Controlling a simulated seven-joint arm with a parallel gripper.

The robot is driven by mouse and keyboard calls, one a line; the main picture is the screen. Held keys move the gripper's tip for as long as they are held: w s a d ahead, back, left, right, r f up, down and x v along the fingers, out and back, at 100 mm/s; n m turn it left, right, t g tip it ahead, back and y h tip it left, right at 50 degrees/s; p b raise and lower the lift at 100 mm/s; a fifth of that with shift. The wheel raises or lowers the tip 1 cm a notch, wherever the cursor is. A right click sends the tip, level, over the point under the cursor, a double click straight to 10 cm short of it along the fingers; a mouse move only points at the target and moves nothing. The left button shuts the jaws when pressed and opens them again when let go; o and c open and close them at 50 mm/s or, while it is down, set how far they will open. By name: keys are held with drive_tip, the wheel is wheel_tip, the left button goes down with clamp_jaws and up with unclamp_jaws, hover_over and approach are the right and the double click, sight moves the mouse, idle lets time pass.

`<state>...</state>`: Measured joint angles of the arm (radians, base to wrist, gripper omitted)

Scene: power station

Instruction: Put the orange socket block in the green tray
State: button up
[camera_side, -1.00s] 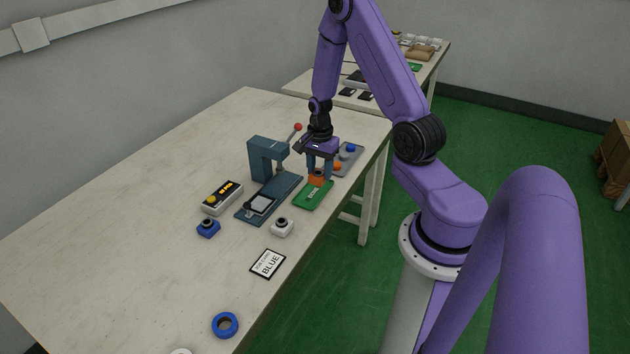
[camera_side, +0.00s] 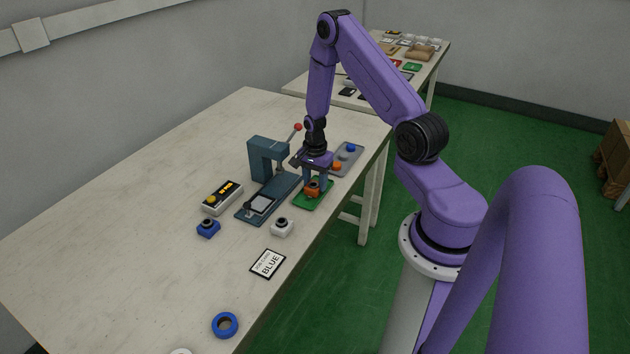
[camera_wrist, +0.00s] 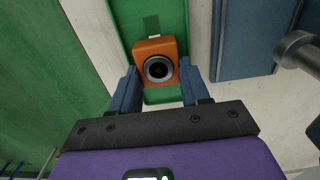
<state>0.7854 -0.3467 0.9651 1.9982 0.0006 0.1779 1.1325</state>
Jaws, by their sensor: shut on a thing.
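The orange socket block (camera_side: 312,188) has a dark round socket on top, which shows in the wrist view (camera_wrist: 157,68). It is over the green tray (camera_side: 309,203), at about the tray's middle in the side view. The tray also shows around the block in the wrist view (camera_wrist: 172,19). My gripper (camera_side: 316,182) points down with its blue fingers on both sides of the block and is shut on it. The fingers also show in the wrist view (camera_wrist: 160,90). I cannot tell whether the block's underside touches the tray.
A blue-grey press (camera_side: 265,158) with a red-knobbed lever stands left of the tray. A grey tray (camera_side: 347,158) with coloured round pieces lies behind. A white block (camera_side: 282,227), a blue block (camera_side: 208,228) and a card (camera_side: 267,264) lie nearer. The table's front left is mostly clear.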

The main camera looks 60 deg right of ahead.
sight(315, 183)
drive_tip(key=shift+f, duration=0.1)
drive_tip(key=o, duration=1.1)
drive_tip(key=shift+c, duration=0.2)
wheel_tip(315, 183, up, 11)
drive_tip(key=s+a+r+n, duration=0.2)
drive_tip(key=a+r+n, duration=0.4)
drive_tip(key=a, duration=0.4)
drive_tip(key=s+a+r+n, duration=0.2)
drive_tip(key=a+r+n, duration=0.2)
drive_tip(key=a+n, duration=0.55)
drive_tip(key=s+a+r+n, duration=0.3)
drive_tip(key=s+a+n, duration=0.1)
drive_tip(key=s+n, duration=0.3)
drive_tip(key=s+a+r+n, duration=0.2)
drive_tip(key=s+a+n, duration=0.3)
drive_tip(key=s+n, duration=0.3)
drive_tip(key=s, duration=0.4)
drive_tip(key=shift+r, duration=0.4)
